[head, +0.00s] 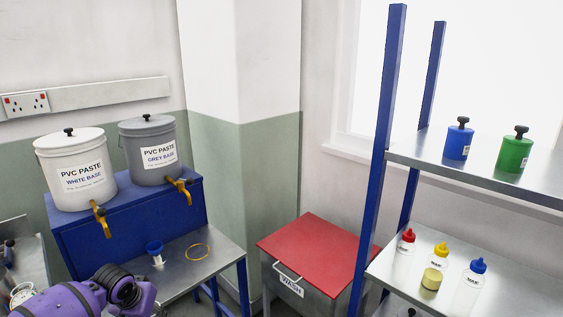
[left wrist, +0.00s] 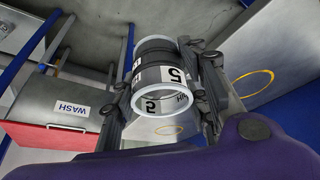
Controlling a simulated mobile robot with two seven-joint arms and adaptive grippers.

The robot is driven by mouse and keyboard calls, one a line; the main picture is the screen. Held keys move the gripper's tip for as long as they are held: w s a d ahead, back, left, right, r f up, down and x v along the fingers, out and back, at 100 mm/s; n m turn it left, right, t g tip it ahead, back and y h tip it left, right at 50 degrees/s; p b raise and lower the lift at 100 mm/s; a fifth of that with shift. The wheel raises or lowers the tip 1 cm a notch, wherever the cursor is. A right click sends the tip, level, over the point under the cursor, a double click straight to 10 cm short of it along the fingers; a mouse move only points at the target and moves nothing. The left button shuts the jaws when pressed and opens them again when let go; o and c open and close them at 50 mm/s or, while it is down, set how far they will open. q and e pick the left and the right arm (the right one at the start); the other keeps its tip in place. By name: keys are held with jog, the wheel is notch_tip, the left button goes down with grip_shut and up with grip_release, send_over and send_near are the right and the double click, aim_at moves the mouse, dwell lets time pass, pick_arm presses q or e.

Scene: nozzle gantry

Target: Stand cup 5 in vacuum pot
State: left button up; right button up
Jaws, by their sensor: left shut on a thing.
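Cup 5 (left wrist: 164,77) is a dark grey cup with a white rim and a white label marked 5, seen close up in the left wrist view. My left gripper (left wrist: 160,85) is shut on it, with one finger on each side. In the head view only my purple left arm shows at the lower left; the held cup is not visible there. A round gauge (head: 22,293) at the lower left edge may belong to the vacuum pot, mostly hidden by my arm and the frame edge. My right gripper is not in view.
White and grey paste tubs (head: 75,170) with taps stand on a blue stand. A red-lidded WASH bin (head: 315,246) and a bottle shelf (head: 520,275) are to the right.

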pick_arm(q)
jog(key=s+d+r, duration=0.4)
jog(key=d+r, duration=0.7)
jog(key=r, duration=0.1)
jog(key=s+d+r, duration=0.5)
jog(key=d+r, duration=0.5)
jog(key=r, duration=0.2)
jog(key=shift+s+d+r, duration=0.3)
jog(key=shift+d, duration=0.1)
